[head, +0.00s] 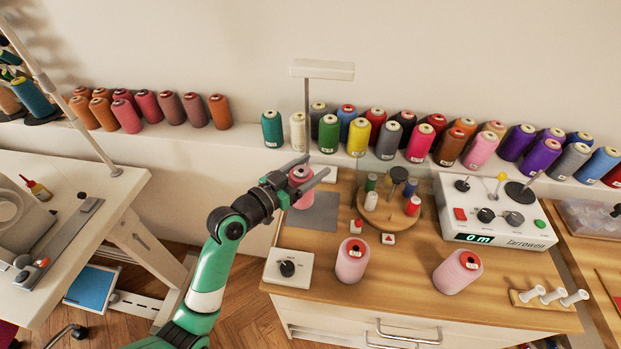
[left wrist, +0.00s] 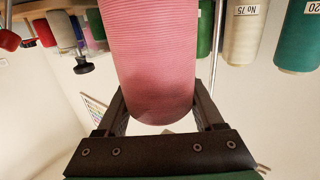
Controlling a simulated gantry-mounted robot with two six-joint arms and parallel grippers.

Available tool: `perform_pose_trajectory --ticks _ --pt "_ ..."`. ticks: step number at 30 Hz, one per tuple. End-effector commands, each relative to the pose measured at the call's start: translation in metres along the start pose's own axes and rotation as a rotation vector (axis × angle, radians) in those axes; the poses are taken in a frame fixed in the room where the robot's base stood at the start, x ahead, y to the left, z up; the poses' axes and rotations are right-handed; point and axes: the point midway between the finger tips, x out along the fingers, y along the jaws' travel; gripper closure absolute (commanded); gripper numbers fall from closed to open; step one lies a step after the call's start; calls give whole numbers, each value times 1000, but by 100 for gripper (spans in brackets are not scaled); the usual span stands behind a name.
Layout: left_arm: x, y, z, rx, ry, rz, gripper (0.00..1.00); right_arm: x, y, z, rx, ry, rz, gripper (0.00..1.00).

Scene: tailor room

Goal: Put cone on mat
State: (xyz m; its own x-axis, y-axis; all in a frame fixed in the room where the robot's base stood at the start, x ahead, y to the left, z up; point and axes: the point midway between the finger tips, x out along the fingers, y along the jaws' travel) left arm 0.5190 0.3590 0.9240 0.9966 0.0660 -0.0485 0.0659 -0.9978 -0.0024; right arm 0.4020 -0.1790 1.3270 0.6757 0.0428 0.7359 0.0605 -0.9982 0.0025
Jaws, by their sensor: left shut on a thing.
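A pink thread cone (head: 300,190) is held in my left gripper (head: 303,178), at the left part of the grey mat (head: 318,214) on the wooden cabinet top. The cone looks upright. I cannot tell whether its base touches the mat. In the left wrist view the pink cone (left wrist: 148,60) fills the space between the two fingers of the gripper (left wrist: 160,112), and its far end runs out of the picture. Two more pink cones stand on the cabinet top, one near the front middle (head: 351,262) and one to its right (head: 456,273). My right gripper is out of view.
A round wooden spool stand (head: 390,212) is right of the mat. A white dial box (head: 288,268) sits in front of it, and a white control machine (head: 495,222) stands farther right. A lamp-like post (head: 307,110) rises behind. Many cones line the wall shelf.

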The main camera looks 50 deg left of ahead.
Motion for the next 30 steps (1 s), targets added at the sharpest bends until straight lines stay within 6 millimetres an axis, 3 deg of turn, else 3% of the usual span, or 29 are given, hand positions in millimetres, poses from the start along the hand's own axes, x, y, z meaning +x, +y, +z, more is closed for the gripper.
perform_pose_trajectory --ticks 1,3,14,15,18,19,30 --pt "0 1 16 -1 -2 0 96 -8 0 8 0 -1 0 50" --pt "1 1 22 -2 0 1 96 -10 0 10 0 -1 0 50" --pt "1 1 25 0 1 1 96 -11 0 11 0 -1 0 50" --pt "1 1 24 -1 0 1 24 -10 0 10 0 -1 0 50" --pt "1 1 24 -1 -1 1 6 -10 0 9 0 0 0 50" --pt "1 1 24 -1 -1 1 1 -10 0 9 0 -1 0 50" --pt "0 1 18 -1 0 0 1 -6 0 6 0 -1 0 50"
